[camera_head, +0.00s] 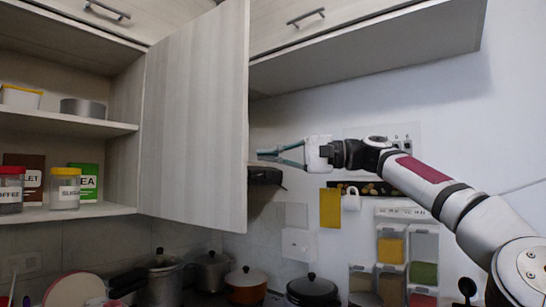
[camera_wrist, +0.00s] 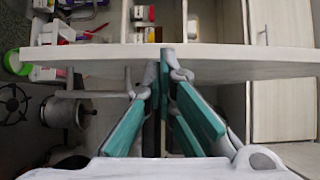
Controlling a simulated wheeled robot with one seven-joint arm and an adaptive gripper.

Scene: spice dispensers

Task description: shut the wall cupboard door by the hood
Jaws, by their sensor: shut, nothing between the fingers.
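The wall cupboard door (camera_head: 195,120) is a pale wood-grain panel standing open, swung out from the cupboard. In the wrist view the door (camera_wrist: 250,57) shows as a pale slab across the picture. My gripper (camera_head: 262,155) is shut and empty, just right of the door's free edge in the head view. In the wrist view my teal fingers (camera_wrist: 165,62) reach the slab's near side; I cannot tell whether they touch it. The open cupboard's shelves (camera_head: 70,124) show left of the door.
Jars (camera_head: 65,190) and boxes stand on the shelves. A dark object (camera_head: 264,176) sits behind the door's edge, below my gripper. Several pots (camera_head: 246,284) stand below. Spice dispensers (camera_head: 392,250) hang on the wall beneath my arm. Upper cupboards (camera_head: 370,50) overhang above.

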